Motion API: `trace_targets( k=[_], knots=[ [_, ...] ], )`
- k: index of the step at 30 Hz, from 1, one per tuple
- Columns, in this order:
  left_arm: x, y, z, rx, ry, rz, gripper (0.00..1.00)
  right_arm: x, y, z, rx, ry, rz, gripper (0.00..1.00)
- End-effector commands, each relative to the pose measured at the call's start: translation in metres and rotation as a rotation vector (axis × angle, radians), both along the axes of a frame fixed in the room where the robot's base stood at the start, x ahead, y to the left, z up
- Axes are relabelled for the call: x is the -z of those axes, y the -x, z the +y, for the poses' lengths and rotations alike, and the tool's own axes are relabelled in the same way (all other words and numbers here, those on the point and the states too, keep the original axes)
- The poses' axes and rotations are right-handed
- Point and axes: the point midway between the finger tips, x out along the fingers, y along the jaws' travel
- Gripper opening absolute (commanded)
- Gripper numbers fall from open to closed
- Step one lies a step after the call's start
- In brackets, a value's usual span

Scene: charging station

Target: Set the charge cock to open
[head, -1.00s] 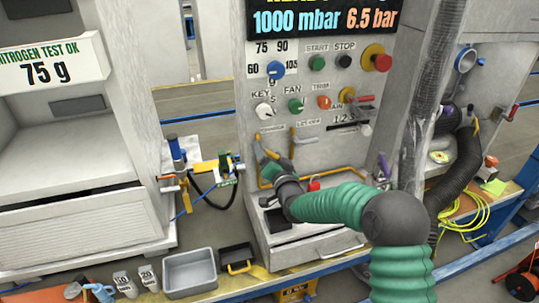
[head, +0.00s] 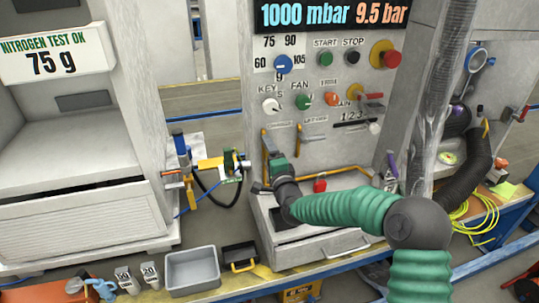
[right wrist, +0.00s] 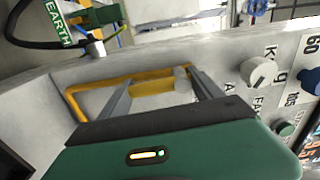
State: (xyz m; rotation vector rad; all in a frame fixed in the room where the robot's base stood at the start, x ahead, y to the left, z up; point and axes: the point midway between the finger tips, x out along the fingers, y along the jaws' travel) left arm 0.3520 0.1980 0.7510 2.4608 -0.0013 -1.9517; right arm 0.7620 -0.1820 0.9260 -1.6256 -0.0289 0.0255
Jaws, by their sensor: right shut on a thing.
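The charge cock sits on the lower left of the control panel, where a yellow pipe (head: 265,145) runs down the panel face. In the right wrist view its yellow lever (right wrist: 152,88) lies between my two grey fingers, with a grey round end beside it. My right gripper (right wrist: 160,90) is shut on the lever. In the head view my green and dark right gripper (head: 272,168) is at the panel's lower left and hides most of the cock. My left gripper is not in view.
The let-off cock (head: 309,134) is just right of my gripper. Above are the key switch (head: 271,105) and fan knob (head: 301,102). A display (head: 330,14) reads 1000 mbar and 9.5 bar. A yellow-banded coupling (head: 212,167) stands to the left. A grey tray (head: 193,270) is below.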

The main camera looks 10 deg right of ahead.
Motion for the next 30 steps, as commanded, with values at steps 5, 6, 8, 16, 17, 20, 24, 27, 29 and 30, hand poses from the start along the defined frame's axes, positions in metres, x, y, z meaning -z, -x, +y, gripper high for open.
trace_targets(
  k=[5,6,8,16,17,20,24,27,29,30],
  knots=[
    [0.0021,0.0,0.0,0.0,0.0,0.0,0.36,0.0061,0.0008,-0.0003,0.001,-0.051,0.012,0.02],
    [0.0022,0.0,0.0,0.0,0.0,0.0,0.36,0.0062,0.0009,-0.0001,0.003,-0.057,0.013,0.02],
    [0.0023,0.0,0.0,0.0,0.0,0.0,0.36,0.0063,0.0009,0.0002,0.002,-0.064,0.013,0.02],
    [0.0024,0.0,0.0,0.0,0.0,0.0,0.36,0.007,0.001,0.0007,0.002,-0.073,0.014,0.02],
    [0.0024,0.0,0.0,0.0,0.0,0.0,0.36,0.0071,0.001,0.0007,0.002,-0.074,0.015,0.02],
    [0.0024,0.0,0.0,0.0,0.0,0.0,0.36,0.0073,0.001,0.0008,0.002,-0.074,0.015,0.02],
    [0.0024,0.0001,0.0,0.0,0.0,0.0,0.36,0.0068,0.0009,0.0007,0.002,-0.073,0.014,0.89],
    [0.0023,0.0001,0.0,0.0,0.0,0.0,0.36,0.0052,0.0007,0.001,0.001,-0.072,0.011,0.96],
    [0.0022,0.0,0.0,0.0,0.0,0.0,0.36,0.0043,0.0006,0.0011,0.001,-0.071,0.009,0.96],
    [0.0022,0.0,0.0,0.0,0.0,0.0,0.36,0.0039,0.0006,0.0013,0.001,-0.071,0.009,0.96]
  ],
)
